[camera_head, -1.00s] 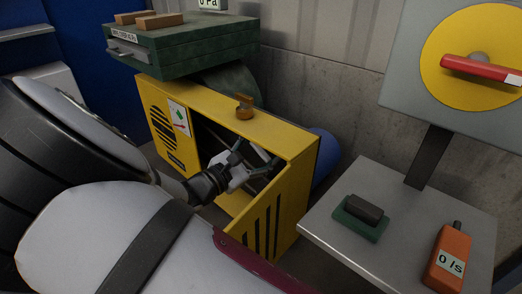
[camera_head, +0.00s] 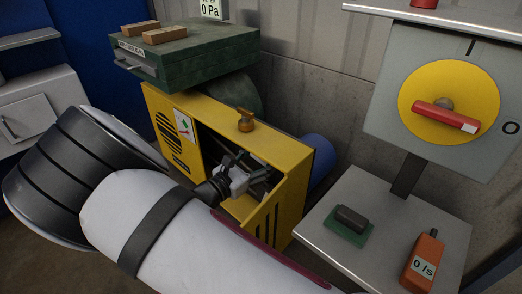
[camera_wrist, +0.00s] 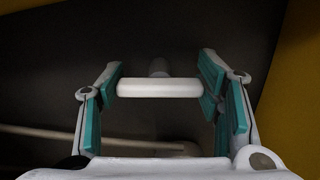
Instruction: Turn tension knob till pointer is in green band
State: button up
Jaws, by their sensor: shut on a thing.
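In the wrist view a white bar-shaped knob (camera_wrist: 160,88) on a short round stem lies between the teal finger pads of my gripper (camera_wrist: 159,78). The pads are at the bar's two ends, and my gripper is shut on it. In the head view my gripper (camera_head: 240,178) reaches into the open front of the yellow cabinet (camera_head: 285,150), and the knob is hard to make out there. A white card (camera_head: 184,125) with a green patch and a red line is on the cabinet's front. Its pointer is too small to read.
The open yellow door (camera_head: 268,222) stands just right of my gripper. An orange-brown fitting (camera_head: 245,120) is on the cabinet top. A grey table (camera_head: 385,210) at right carries a dark block on green and an orange meter (camera_head: 422,262). Above it is a red-handled switch (camera_head: 443,115).

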jog(key=shift+n+p, duration=1.25)
jog(key=shift+n, duration=0.25)
jog(key=o, duration=1.2)
jog(key=shift+a, duration=0.1)
jog(key=v, duration=1.1)
jog(key=shift+s+a, duration=0.25)
jog(key=shift+s, duration=0.05)
jog(key=shift+a, duration=0.1)
